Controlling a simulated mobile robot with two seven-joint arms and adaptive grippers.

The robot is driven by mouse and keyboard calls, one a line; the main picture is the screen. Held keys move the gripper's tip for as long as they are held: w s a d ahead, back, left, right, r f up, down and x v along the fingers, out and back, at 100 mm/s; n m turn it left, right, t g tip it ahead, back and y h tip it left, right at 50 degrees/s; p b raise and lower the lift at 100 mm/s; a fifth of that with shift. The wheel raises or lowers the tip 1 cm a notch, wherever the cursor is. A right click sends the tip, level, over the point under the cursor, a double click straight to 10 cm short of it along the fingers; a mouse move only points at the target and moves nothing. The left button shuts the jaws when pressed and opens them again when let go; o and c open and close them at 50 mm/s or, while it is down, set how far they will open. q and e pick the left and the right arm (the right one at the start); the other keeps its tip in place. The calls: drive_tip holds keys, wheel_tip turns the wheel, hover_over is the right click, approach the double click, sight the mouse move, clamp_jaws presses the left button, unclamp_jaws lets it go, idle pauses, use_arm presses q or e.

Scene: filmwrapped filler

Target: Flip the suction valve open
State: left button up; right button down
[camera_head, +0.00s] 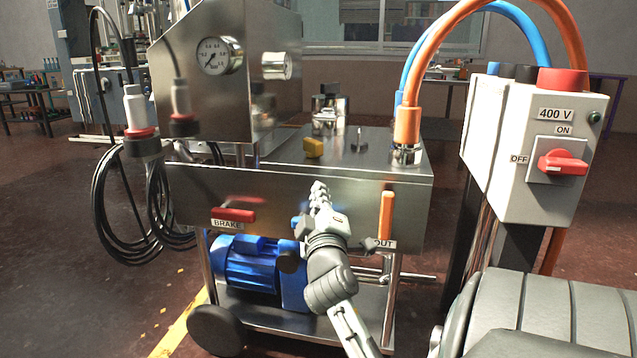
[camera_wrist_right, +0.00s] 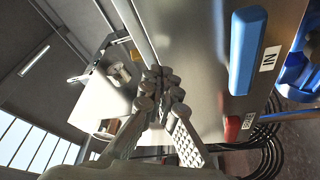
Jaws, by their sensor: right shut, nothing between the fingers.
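The blue handle (camera_wrist_right: 247,52) beside the "IN" label (camera_wrist_right: 270,58) sits on the cart's steel front panel. It lies parallel to the label's line of text. In the head view only a small blue piece (camera_head: 297,224) shows, left of my right gripper, which hides the rest. My right gripper (camera_head: 319,190) is shut and empty in front of the panel, pointing up near its top edge. In the right wrist view, its fingertips (camera_wrist_right: 160,88) are together, apart from the blue handle. My left gripper is not in view.
An upright orange handle (camera_head: 386,215) by the "OUT" label is right of my gripper; a red level "BRAKE" handle (camera_head: 234,215) is left. A 400 V switch box (camera_head: 540,150) stands right.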

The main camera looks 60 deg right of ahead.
drive_tip(key=shift+a+r, duration=0.1)
drive_tip(key=shift+r, duration=1.55)
